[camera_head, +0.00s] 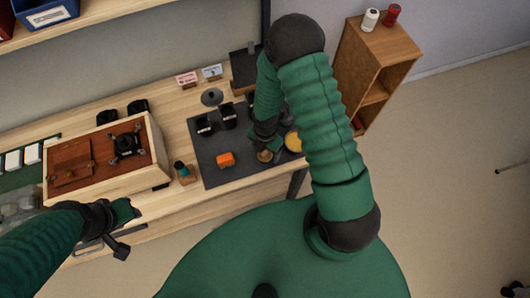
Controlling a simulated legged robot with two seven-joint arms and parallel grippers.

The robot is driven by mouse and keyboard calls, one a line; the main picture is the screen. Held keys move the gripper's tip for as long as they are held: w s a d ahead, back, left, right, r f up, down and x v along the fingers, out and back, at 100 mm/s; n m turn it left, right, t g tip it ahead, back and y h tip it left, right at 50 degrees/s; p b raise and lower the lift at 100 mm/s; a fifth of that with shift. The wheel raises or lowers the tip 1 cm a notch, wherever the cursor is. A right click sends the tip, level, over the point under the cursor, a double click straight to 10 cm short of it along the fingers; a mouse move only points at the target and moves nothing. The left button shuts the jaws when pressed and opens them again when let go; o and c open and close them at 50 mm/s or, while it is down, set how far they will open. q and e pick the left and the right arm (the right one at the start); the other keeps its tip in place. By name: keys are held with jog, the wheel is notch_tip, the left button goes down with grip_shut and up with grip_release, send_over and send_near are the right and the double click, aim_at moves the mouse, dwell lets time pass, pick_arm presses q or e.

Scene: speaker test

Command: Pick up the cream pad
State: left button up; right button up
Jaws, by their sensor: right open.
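I cannot pick out the cream pad with certainty. A pale yellow round thing (293,141) lies at the right side of the dark grey mat (213,178), partly hidden by my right forearm. A small tan piece (265,155) shows right at my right gripper (269,147), which is open and low over the mat's right part. I cannot tell whether they touch. My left gripper (124,229) is at the table's front edge, below the wooden box, away from the mat; its jaws are unclear.
An open wooden box (154,177) fills the table's left part. A wooden shelf unit (383,47) stands at right.

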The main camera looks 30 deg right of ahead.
jog(key=shift+a, duration=0.1)
jog(key=c, duration=1.6)
jog(key=shift+w+r, duration=0.1)
jog(key=shift+r, duration=0.55)
notch_tip(320, 180, up, 3)
jog(key=shift+f, duration=0.2)
jog(key=s+a+p, duration=0.1)
jog(key=s+a, duration=0.1)
jog(key=s, duration=0.2)
jog(key=s+a+r+p, duration=0.1)
jog(key=s+a+p, duration=0.1)
jog(key=s, duration=0.3)
jog(key=s+a+p, duration=0.2)
jog(key=s+a, duration=0.2)
jog(key=s, duration=0.1)
jog(key=shift+a+r, duration=0.15)
jog(key=shift+a, duration=0.05)
jog(key=o, duration=0.8)
jog(key=shift+w, duration=0.1)
jog(key=c, duration=0.5)
